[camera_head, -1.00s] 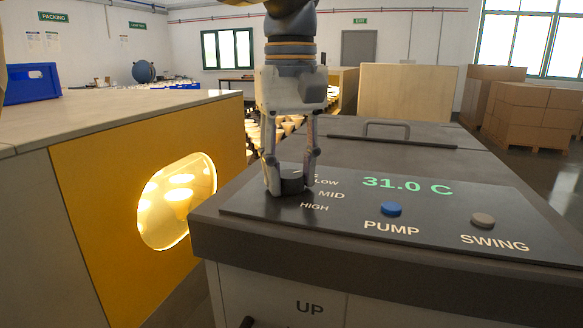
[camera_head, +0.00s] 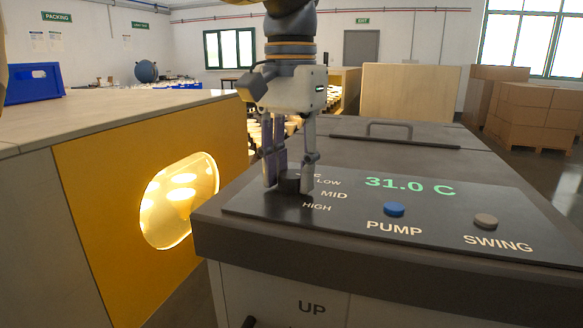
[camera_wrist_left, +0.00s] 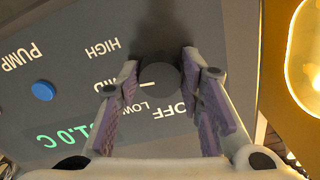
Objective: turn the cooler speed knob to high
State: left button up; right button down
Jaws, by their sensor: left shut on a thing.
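The cooler speed knob (camera_head: 289,184) is a short dark cylinder on the sloped black control panel (camera_head: 350,212), beside the labels LOW, MID and HIGH. In the left wrist view the knob (camera_wrist_left: 162,79) sits between the fingertips, with OFF, LOW, MID and HIGH printed around it. My left gripper (camera_head: 289,187) points down from above and is shut on the knob. My right gripper is out of view.
The blue PUMP button (camera_head: 394,209) and grey SWING button (camera_head: 486,221) lie right of the knob, below the green 31.0 C readout (camera_head: 411,186). A cooler lid handle (camera_head: 389,129) rises behind. A yellow cabinet with a lit window (camera_head: 180,201) stands close on the left.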

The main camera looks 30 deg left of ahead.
aim_at(290, 174)
pick_arm(q)
jog(key=m, duration=0.4)
jog(key=shift+a, duration=0.1)
jog(key=shift+m, duration=1.8)
jog(key=o, duration=1.2)
jog(key=shift+c, duration=0.2)
notch_tip(290, 174, up, 12)
